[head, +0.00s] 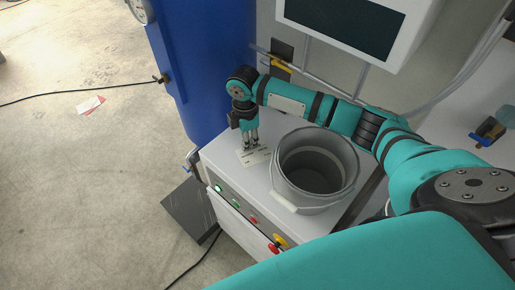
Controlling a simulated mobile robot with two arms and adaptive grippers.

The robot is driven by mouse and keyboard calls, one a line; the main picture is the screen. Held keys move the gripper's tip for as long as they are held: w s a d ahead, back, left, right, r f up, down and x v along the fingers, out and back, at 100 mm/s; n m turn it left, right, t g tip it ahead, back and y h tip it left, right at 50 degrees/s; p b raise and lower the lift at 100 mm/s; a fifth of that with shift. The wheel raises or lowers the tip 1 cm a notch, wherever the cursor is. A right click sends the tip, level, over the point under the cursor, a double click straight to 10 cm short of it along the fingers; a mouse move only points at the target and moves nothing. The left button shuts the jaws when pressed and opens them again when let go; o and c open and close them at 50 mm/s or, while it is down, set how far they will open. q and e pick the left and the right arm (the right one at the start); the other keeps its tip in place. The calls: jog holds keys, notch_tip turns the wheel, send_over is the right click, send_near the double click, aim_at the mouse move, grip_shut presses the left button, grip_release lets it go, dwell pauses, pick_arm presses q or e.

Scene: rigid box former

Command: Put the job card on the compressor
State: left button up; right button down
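A white job card (256,156) with dark print lies on the light top of a low cabinet (225,158), left of a bucket. My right gripper (250,145) points down at the card's upper edge, its fingertips at or just above it. Its fingers are too small to tell whether they grip the card. A tall blue body (200,65) with a round gauge (141,11) and a brass valve stands left of the cabinet; it may be the compressor, but I cannot tell for certain. My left gripper is out of view.
A grey bucket (334,196) stands on the cabinet top, close to my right forearm. Buttons (236,203) line the cabinet front. A screen (343,22) is behind. A dark plate (190,211), cables and a red-white paper (90,105) lie on the floor.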

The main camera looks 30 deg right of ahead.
aim_at(257, 153)
jog(key=s, duration=0.1)
jog(key=s+d, duration=0.1)
jog(key=s, duration=0.1)
jog(key=shift+r+p, duration=0.1)
jog(key=shift+p, duration=0.2)
jog(key=f, duration=0.1)
jog(key=s+f+p, duration=0.1)
jog(key=shift+d+f, duration=0.1)
jog(key=shift+f, duration=0.2)
jog(key=shift+w+f, duration=0.1)
jog(key=shift+f, duration=0.45)
jog(key=c, duration=1.5)
grip_release()
notch_tip(257, 153, up, 12)
jog(key=shift+w+r+b, duration=0.1)
jog(key=shift+b, duration=0.4)
